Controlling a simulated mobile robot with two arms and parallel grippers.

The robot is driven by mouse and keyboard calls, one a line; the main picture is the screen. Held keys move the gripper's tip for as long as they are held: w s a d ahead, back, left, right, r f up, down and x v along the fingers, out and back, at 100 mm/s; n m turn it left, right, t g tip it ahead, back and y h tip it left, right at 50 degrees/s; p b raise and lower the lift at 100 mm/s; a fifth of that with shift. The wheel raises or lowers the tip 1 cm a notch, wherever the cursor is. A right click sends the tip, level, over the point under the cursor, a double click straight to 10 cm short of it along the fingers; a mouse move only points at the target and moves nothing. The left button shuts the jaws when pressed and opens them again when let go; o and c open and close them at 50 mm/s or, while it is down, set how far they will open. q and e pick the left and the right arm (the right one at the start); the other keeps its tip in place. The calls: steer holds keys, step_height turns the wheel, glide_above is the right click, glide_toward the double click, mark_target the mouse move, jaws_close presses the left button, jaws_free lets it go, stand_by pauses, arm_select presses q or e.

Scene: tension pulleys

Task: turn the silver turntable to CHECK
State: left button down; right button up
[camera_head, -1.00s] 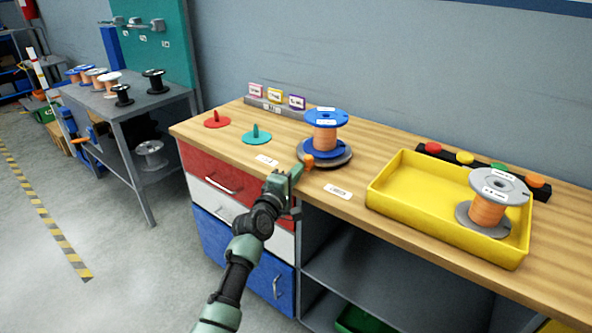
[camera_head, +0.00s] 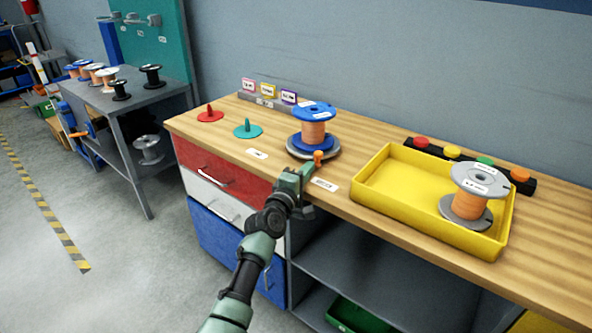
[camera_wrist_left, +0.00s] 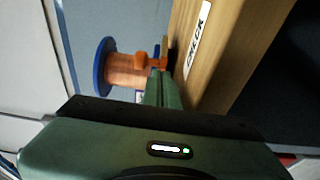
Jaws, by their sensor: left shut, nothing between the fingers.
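The silver turntable (camera_head: 336,154) sits near the front edge of the wooden bench, under a blue-flanged spool of copper wire (camera_head: 313,132). Its orange knob (camera_head: 318,158) is at the front, a little right of the turntable's middle, on the side of the front right label (camera_head: 324,184). The wrist view reads CHECK (camera_wrist_left: 198,40) on a label by the bench edge. My left gripper (camera_head: 307,174) is shut and empty, just beside the knob. The knob also shows by the fingertips in the wrist view (camera_wrist_left: 141,61); I cannot tell if they touch. My right gripper is out of view.
A yellow tray (camera_head: 372,206) with a grey spool (camera_head: 470,200) stands to the right. Red (camera_head: 210,115) and teal (camera_head: 248,131) pegged discs stand to the left. Another label (camera_head: 257,154) lies front left of the turntable. Coloured buttons (camera_head: 452,152) line the back.

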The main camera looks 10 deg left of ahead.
arm_select(q)
steer(key=shift+d, duration=0.45)
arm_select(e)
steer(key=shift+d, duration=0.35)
arm_select(q)
steer(key=shift+d, duration=0.15)
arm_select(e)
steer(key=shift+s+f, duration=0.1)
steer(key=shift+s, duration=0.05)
